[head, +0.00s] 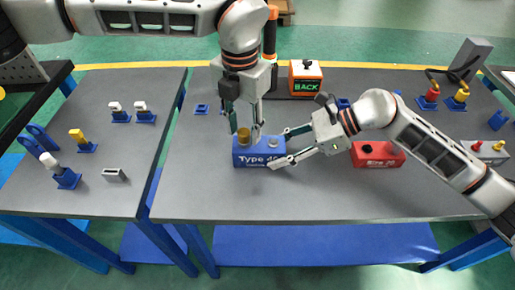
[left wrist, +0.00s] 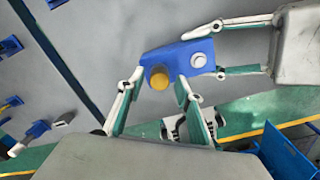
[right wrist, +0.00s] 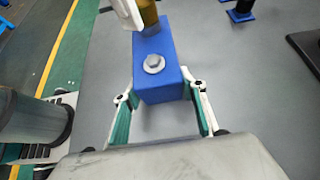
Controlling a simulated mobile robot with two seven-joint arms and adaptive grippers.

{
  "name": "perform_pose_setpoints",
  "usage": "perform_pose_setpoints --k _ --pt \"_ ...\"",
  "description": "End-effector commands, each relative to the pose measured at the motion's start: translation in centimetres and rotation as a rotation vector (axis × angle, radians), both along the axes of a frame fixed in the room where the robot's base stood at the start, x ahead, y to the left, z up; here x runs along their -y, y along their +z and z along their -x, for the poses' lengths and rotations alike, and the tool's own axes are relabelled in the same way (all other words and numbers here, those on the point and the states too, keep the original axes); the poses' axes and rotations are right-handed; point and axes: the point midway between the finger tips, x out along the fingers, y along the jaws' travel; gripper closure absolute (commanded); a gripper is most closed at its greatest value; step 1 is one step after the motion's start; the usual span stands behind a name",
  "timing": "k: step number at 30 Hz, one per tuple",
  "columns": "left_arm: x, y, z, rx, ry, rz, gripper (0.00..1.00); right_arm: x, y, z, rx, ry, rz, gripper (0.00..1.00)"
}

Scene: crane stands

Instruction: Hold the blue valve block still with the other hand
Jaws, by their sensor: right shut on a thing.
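The blue valve block (head: 247,160), marked "Type 40", sits on the grey table, with a brass cylinder (head: 244,135) and a silver round fitting (head: 272,143) on top. My right gripper (head: 280,149) comes from the right and is shut on the block's right end; the right wrist view shows its fingers on both sides of the block (right wrist: 158,85). My left gripper (head: 245,126) points down over the block's left end. In the left wrist view its open fingers stand on either side of the brass cylinder (left wrist: 159,77), with gaps visible.
A red block (head: 377,155) sits right of my right gripper. An orange box marked "BACK" (head: 305,78) stands behind. Red and yellow fittings (head: 432,97) are at the far right. The left table (head: 105,185) holds several small fittings. The front of the main table is clear.

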Motion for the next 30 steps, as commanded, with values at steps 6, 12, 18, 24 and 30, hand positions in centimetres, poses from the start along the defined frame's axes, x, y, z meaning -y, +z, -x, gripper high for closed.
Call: perform_pose_setpoints --k 6,12,18,24,30 --pt "-0.07 0.00 -0.03 0.000 0.002 0.000 0.65 -0.01 -0.03 0.03 -0.001 0.001 0.000 0.88" --pt "-0.07 -0.01 -0.03 0.000 0.002 0.000 1.00 -0.01 -0.03 0.03 -0.001 0.001 0.000 0.88" --pt "-0.07 0.02 -0.04 0.001 0.003 0.001 1.00 -0.01 -0.03 0.03 -0.001 0.001 0.000 0.88" --pt "-0.07 0.14 -0.05 0.001 0.003 0.001 1.00 -0.01 -0.03 0.03 -0.001 0.001 0.000 0.88" --pt "-0.07 0.26 -0.05 0.001 0.007 0.000 1.00 0.00 -0.02 0.03 -0.001 0.001 0.000 0.88"
